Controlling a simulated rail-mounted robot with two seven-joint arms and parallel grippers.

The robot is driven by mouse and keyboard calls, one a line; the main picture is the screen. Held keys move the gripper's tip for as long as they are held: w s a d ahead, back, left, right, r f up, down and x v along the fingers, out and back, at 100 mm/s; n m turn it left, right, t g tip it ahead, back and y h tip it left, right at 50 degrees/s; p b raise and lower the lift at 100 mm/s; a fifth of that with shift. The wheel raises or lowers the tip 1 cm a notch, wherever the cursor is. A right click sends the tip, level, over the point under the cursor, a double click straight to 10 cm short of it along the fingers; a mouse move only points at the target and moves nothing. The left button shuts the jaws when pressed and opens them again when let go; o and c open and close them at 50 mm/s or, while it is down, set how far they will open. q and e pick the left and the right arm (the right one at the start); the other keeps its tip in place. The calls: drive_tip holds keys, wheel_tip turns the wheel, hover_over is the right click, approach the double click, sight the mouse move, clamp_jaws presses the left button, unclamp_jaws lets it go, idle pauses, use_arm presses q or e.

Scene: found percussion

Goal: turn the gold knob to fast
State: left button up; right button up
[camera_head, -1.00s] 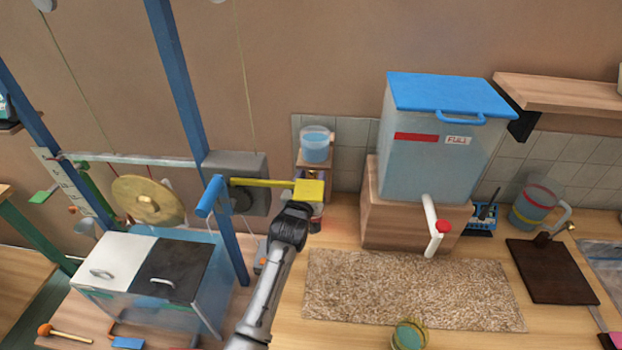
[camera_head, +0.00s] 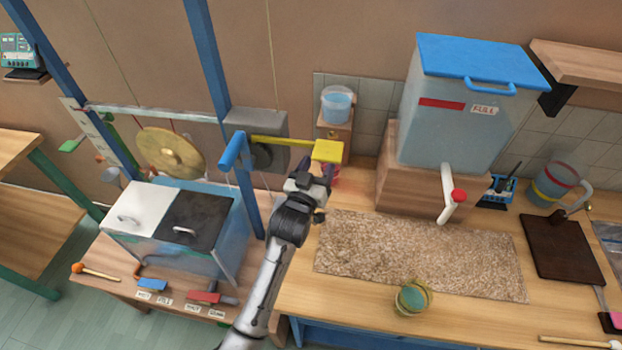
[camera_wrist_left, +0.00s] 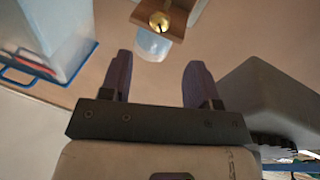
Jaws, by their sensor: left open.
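The gold knob (camera_head: 332,134) sits on the front of a small wooden block (camera_head: 344,128) on the back wall, just above the yellow paddle. In the left wrist view the round gold knob (camera_wrist_left: 159,22) shows near the top edge, on the block, beyond my fingertips. My left gripper (camera_head: 316,172) is below and in front of the knob, apart from it, near the paddle. In the left wrist view its two dark fingers (camera_wrist_left: 160,65) are spread with nothing between them. I cannot read any speed marking by the knob. My right gripper is not in view.
A yellow paddle (camera_head: 328,151) on a bar reaches from the grey motor box (camera_head: 262,128) close above my left gripper. A blue-filled cup (camera_head: 337,104) stands on the knob's block. The lidded water tank (camera_head: 455,120) is to the right.

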use_arm(q)
drive_tip(key=shift+v, duration=2.25)
